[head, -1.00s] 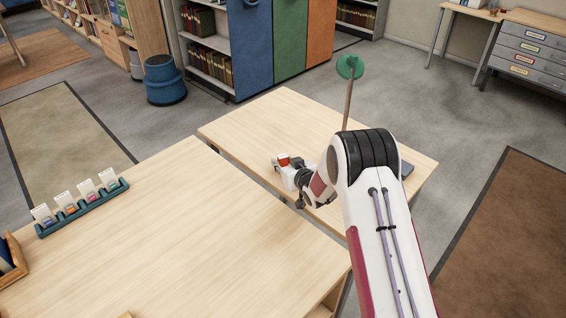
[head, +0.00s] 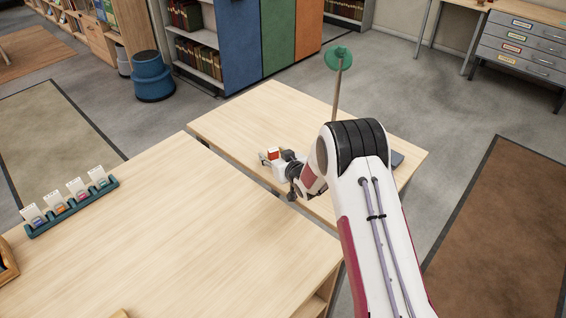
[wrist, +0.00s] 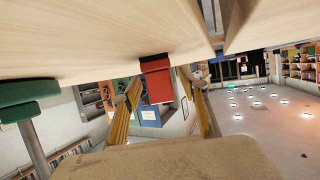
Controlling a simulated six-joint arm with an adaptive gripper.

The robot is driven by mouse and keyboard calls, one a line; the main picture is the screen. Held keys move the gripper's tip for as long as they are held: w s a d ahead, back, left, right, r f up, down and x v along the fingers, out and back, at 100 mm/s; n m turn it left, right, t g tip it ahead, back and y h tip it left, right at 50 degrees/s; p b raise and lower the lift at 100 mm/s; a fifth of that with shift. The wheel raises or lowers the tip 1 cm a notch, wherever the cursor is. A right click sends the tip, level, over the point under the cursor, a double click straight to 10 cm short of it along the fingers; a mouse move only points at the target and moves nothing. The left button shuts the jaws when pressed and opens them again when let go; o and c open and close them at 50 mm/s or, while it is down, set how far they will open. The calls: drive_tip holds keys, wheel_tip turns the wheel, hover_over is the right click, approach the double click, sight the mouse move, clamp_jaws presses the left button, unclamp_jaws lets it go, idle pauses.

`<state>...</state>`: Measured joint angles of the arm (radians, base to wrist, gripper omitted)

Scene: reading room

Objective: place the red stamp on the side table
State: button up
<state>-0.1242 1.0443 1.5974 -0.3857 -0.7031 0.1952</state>
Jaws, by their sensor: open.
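The red stamp (head: 274,154) is at the side table (head: 236,118), near the table's left part in the head view. In the wrist view, which is upside down, the red stamp (wrist: 158,84) has a dark end against the pale tabletop (wrist: 70,35). My gripper (head: 269,158) is low over the side table, around the stamp. Its two yellowish fingers are spread, one on either side of the stamp, in the wrist view (wrist: 160,88). Gaps show beside the stamp. My gripper partly hides the stamp in the head view.
A green-topped post (head: 338,60) rises at the side table's far side. A dark flat item (head: 397,158) lies at its right, partly behind my arm. A larger table (head: 150,235) stands nearer, with a teal card holder (head: 72,207). Much of the side table's left surface is clear.

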drive_tip(key=shift+v, duration=5.9)
drive_tip(key=shift+d, duration=0.1)
drive_tip(key=shift+r, duration=0.1)
drive_tip(key=shift+d+r, duration=0.2)
drive_tip(key=shift+r, duration=0.25)
drive_tip(key=s+d+r+m+g+h, duration=0.1)
drive_tip(key=s+d+r+h, duration=0.1)
drive_tip(key=s+d+r, duration=0.45)
drive_tip(key=s+d+r+m+g+h, duration=0.1)
drive_tip(key=s+d+r+g+h, duration=0.15)
drive_tip(key=s+r, duration=0.75)
drive_tip(key=s+d+r+m+g, duration=0.1)
drive_tip(key=s+r, duration=0.1)
drive_tip(key=s, duration=1.2)
drive_tip(key=s+d+r+m+g, duration=0.1)
drive_tip(key=s+r+g, duration=0.1)
drive_tip(key=s, duration=1.2)
drive_tip(key=shift+s+d+r, duration=0.3)
drive_tip(key=shift+s+r, duration=0.05)
drive_tip(key=shift+r, duration=0.15)
drive_tip(key=shift+g+h, duration=0.25)
